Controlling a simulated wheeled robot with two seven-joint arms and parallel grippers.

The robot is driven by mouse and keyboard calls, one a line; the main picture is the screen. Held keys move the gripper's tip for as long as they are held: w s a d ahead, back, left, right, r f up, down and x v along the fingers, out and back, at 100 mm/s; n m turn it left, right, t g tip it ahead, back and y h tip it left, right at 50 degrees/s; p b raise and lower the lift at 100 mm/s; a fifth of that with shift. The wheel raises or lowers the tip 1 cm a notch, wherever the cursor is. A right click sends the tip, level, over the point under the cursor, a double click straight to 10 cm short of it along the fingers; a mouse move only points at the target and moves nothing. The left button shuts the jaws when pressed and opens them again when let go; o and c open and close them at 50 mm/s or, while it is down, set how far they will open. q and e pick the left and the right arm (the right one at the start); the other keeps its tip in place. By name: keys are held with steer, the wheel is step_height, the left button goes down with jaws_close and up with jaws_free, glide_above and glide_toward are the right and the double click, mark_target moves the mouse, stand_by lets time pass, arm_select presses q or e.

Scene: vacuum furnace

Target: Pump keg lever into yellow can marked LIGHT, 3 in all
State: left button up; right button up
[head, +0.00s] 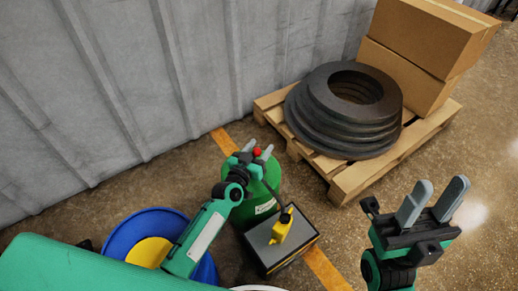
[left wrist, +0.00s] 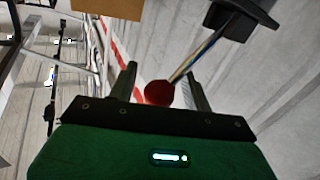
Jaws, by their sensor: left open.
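A green keg (head: 266,203) stands on the floor by the wall, with a pale label on its side. A red ball knob (head: 257,152), seemingly the lever's end, shows at its top. My left gripper (head: 256,155) is open, its fingers on either side of the knob; in the left wrist view the red knob (left wrist: 158,93) sits between the open fingertips, not visibly clamped. A small yellow can (head: 281,232) stands on a grey-topped box in front of the keg, below the dark end of a spout or hose. Its marking is unreadable. My right gripper (head: 432,203) is open and empty.
A dark-sided box (head: 258,240) with a grey top carries the can. A blue drum (head: 142,222) with yellow inside stands left, partly behind my arm. A wooden pallet (head: 343,190) holds stacked black rings (head: 318,125) and cartons (head: 425,35). Floor is clear at right.

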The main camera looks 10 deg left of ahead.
arm_select(q)
jaws_close()
